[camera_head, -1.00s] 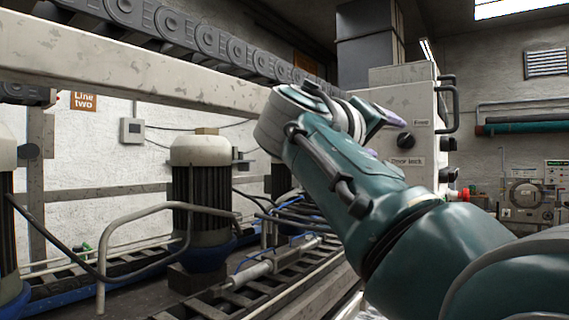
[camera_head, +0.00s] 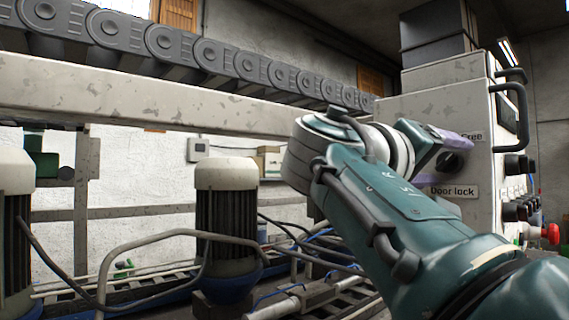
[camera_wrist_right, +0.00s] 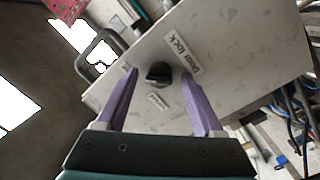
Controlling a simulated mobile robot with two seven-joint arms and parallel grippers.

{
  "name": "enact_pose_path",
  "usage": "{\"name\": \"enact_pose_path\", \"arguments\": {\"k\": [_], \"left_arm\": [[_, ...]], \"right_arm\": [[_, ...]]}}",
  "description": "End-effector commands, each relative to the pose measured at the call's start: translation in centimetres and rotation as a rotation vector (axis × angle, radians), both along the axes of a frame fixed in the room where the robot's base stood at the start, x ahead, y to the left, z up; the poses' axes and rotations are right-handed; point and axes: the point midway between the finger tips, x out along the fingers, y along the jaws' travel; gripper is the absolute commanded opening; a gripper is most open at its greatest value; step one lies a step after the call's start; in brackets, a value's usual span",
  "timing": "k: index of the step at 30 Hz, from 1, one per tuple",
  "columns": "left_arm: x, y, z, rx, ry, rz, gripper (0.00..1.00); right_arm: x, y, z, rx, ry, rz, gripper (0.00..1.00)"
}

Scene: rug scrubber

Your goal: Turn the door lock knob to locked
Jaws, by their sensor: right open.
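The door lock knob (camera_head: 453,163) is a round black knob on the side of a worn white cabinet (camera_head: 440,105). A "Door lock" label is below it and a "Free" label is at its upper right. My right gripper (camera_head: 442,147) is in front of the cabinet face, its purple fingers beside the knob and partly covering that area. In the right wrist view the knob (camera_wrist_right: 158,74) lies between the two open fingertips, with room on both sides. Another small label (camera_wrist_right: 158,102) there is too small to read. Which way the knob points is hard to tell. My left gripper is out of view.
Black handles (camera_head: 515,105), several black knobs and a red button (camera_head: 551,233) stick out from the cabinet's right face. A pale beam (camera_head: 150,100) and a grey motor (camera_head: 227,215) stand to the left. Cables hang beside the cabinet in the wrist view.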

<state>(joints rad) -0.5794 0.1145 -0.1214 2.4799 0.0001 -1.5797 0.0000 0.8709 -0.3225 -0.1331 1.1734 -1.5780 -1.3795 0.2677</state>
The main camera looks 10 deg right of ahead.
Motion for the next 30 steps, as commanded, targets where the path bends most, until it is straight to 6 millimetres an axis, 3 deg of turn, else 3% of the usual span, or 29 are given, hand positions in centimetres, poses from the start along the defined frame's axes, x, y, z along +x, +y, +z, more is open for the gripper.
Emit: {"name": "enact_pose_path", "arguments": {"k": [7, 25, 30], "left_arm": [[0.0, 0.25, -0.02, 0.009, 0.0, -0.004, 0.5], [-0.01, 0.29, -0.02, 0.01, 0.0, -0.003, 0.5], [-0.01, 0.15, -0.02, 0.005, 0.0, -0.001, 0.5]], "right_arm": [[0.0, 0.03, -0.01, 0.0, 0.0, 0.0, 0.68], [0.04, 0.02, -0.07, 0.001, 0.001, 0.001, 0.0], [0.06, 0.02, -0.12, 0.001, 0.002, 0.002, 0.0]]}}
